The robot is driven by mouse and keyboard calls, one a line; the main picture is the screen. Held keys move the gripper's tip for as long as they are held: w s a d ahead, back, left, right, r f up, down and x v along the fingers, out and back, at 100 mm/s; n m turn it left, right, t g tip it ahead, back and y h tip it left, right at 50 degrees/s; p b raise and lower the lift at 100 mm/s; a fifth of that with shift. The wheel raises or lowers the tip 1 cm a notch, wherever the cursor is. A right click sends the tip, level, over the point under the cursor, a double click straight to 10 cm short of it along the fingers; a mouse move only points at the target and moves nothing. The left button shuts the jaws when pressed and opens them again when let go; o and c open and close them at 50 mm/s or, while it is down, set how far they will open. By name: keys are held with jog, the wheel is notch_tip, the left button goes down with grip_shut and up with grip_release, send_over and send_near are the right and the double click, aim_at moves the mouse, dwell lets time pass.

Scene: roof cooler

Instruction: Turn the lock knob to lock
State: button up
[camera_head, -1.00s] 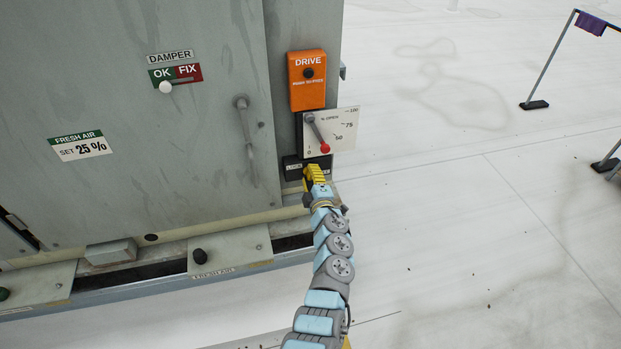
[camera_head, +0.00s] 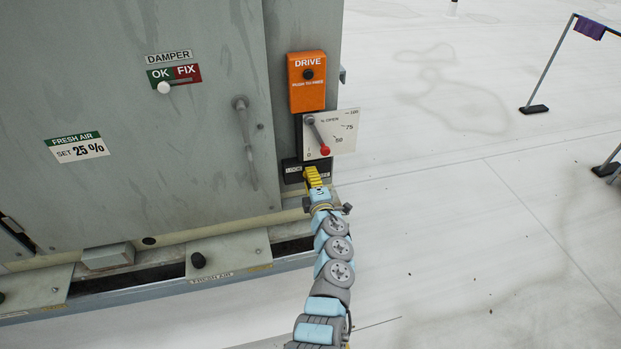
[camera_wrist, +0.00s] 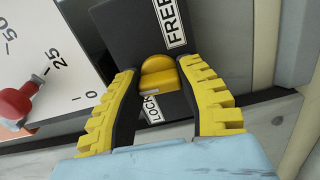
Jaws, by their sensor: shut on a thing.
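The yellow lock knob (camera_wrist: 158,74) sits on a black plate (camera_wrist: 139,32) with the labels FREE (camera_wrist: 172,20) and LOCK (camera_wrist: 152,107). In the wrist view my gripper (camera_wrist: 161,72) has its two yellow fingers on either side of the knob, with their tips shut on it. In the head view my gripper (camera_head: 312,176) is at the black plate (camera_head: 291,171) low on the unit's right side. It hides the knob there.
The percent-open scale plate (camera_head: 345,130) with a red-tipped lever (camera_head: 318,136) is just above. An orange DRIVE box (camera_head: 307,80) is higher up. The grey cabinet (camera_head: 130,100) stands left. Open roof floor (camera_head: 450,220) lies right.

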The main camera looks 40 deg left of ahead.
jog(key=o, duration=1.2)
jog(key=shift+f, duration=0.1)
jog(key=v, duration=1.1)
jog(key=shift+s+d, duration=0.25)
jog(key=shift+d, duration=0.1)
